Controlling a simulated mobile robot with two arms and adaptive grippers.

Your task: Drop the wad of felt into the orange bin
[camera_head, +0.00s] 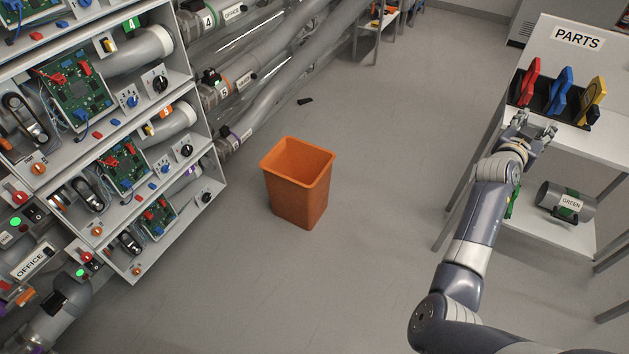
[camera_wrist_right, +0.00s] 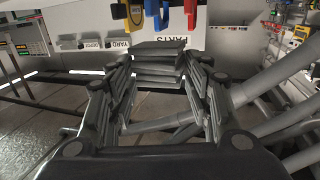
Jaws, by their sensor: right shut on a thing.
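The orange bin (camera_head: 292,202) stands upright on the floor in the middle of the head view, its open top facing up. No contents show in the part of its inside that I can see. My right gripper (camera_head: 536,128) is at the front edge of the parts table, well to the right of the bin. In the right wrist view, my right gripper (camera_wrist_right: 158,88) is shut on a dark grey, layered wad of felt (camera_wrist_right: 158,62) between its fingers. The wad is hard to make out in the head view. My left gripper is not in view.
The parts table (camera_head: 560,60) holds a rack with red, blue (camera_head: 561,88) and yellow paddle-shaped things. A GREEN-labelled cylinder (camera_head: 568,202) lies on its lower shelf. Shelves of circuit boards (camera_head: 120,165) and pipes stand left. A small black thing (camera_head: 305,100) lies on otherwise open floor.

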